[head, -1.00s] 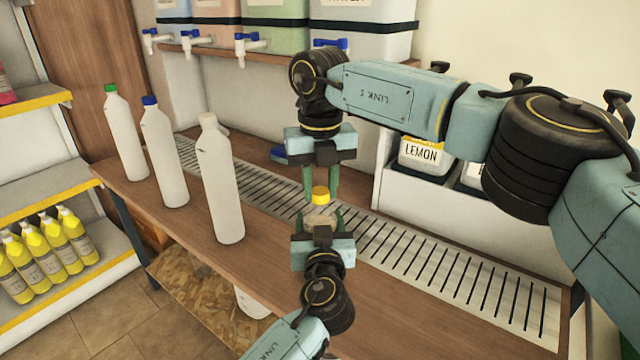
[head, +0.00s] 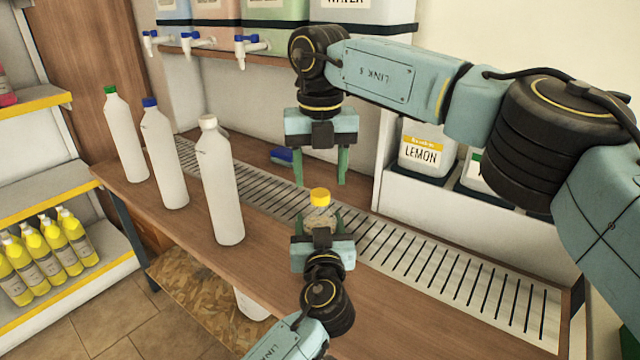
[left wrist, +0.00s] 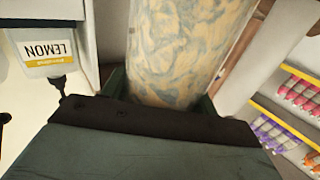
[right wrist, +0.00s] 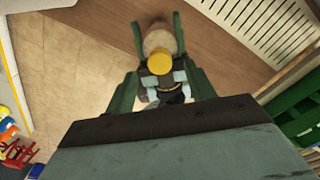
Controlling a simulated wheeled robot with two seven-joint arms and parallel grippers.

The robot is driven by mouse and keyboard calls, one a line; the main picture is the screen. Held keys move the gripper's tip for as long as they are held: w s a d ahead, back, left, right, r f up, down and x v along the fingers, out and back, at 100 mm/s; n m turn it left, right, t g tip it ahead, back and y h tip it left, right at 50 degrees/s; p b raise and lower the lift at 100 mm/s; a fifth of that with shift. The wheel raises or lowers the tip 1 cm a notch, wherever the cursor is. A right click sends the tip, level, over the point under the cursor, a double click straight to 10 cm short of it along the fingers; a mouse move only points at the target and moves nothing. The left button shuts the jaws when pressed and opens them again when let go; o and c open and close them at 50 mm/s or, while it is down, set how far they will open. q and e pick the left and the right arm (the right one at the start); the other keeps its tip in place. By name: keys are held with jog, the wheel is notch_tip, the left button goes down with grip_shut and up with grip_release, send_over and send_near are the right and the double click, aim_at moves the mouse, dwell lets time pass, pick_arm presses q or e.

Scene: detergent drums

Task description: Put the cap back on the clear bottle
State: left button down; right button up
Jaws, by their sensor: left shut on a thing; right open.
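The clear bottle (head: 318,216) is upright in my left gripper (head: 320,222), which is shut around its body. In the left wrist view the bottle (left wrist: 182,45) looks mottled beige and grey and fills the space between the fingers. The yellow cap (head: 319,196) sits on the bottle's top; whether it is screwed tight I cannot tell. My right gripper (head: 321,181) points down, open and empty, just above the cap. The right wrist view shows the cap (right wrist: 159,63) between and beyond its open fingers. The bottle's lower part is hidden behind my left gripper in the head view.
Three white bottles stand on the wooden counter at left, with green (head: 110,90), blue (head: 150,103) and white (head: 208,122) caps. A slotted metal grate (head: 440,270) runs behind them. A LEMON jug (head: 422,148) stands at back right; tapped tanks (head: 275,42) line the back.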

notch_tip(320, 180, up, 9)
jog(key=shift+f, duration=0.15)
pick_arm(q)
jog(key=shift+c, duration=1.8)
grip_release()
jog(key=s+p, duration=0.1)
jog(key=s, duration=1.2)
jog(key=shift+s+d, duration=0.2)
jog(key=shift+d, duration=0.25)
pick_arm(e)
jog(key=shift+r, duration=0.5)
